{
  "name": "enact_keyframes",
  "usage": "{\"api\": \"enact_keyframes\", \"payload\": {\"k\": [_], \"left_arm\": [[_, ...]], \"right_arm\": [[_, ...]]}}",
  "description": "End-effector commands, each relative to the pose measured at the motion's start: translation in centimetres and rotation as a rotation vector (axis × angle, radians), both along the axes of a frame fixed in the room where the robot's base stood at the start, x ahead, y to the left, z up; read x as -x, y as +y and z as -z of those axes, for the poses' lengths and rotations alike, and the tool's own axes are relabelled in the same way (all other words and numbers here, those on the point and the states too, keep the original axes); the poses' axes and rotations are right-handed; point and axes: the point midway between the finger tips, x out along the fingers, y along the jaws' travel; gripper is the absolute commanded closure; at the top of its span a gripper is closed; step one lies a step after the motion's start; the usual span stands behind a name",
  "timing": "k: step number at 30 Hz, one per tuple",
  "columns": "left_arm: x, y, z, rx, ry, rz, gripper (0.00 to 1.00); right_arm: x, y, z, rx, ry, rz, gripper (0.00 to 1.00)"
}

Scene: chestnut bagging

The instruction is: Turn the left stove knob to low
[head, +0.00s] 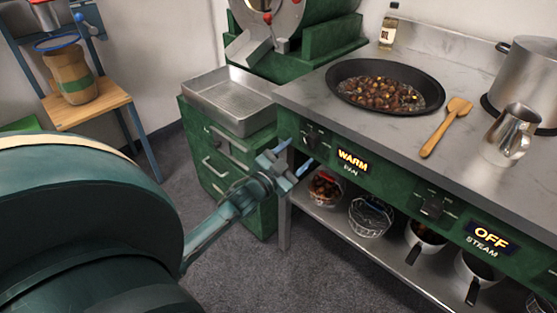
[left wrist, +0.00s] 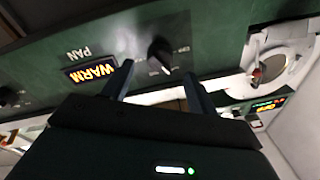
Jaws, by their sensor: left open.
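The left stove knob (head: 313,138) is a dark knob on the green front panel, beside a lit display (head: 352,161) reading WARM above the word PAN. In the left wrist view, which is upside down, the knob (left wrist: 160,56) shows a pale pointer line, and the display (left wrist: 92,72) is beside it. My left gripper (head: 297,157) is open and empty, just in front of and slightly below the knob. In the wrist view the two fingers (left wrist: 158,74) point toward the panel, one to each side of the knob, and appear short of it. My right gripper is not in view.
A black pan of chestnuts (head: 385,88) sits on the stove top, with a wooden spatula (head: 446,127) and metal jug (head: 511,135) to its right. A second knob (head: 432,207) is by the OFF STEAM display (head: 491,238). A metal tray (head: 230,91) tops the green drawers.

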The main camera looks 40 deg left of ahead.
Motion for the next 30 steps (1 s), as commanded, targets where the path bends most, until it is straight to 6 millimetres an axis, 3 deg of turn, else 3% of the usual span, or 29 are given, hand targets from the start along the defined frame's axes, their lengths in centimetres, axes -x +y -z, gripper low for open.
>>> {"api": "enact_keyframes", "payload": {"k": [6,12,30], "left_arm": [[5.0,0.2,0.4,-0.001,0.004,-0.001,0.41],[7.6,0.3,0.6,0.0,0.002,-0.001,0.41],[8.3,0.3,0.6,-0.001,0.0,-0.001,0.41]], "right_arm": [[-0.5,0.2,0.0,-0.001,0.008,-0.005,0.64],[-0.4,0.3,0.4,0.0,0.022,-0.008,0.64],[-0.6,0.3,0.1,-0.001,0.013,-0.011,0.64]]}}
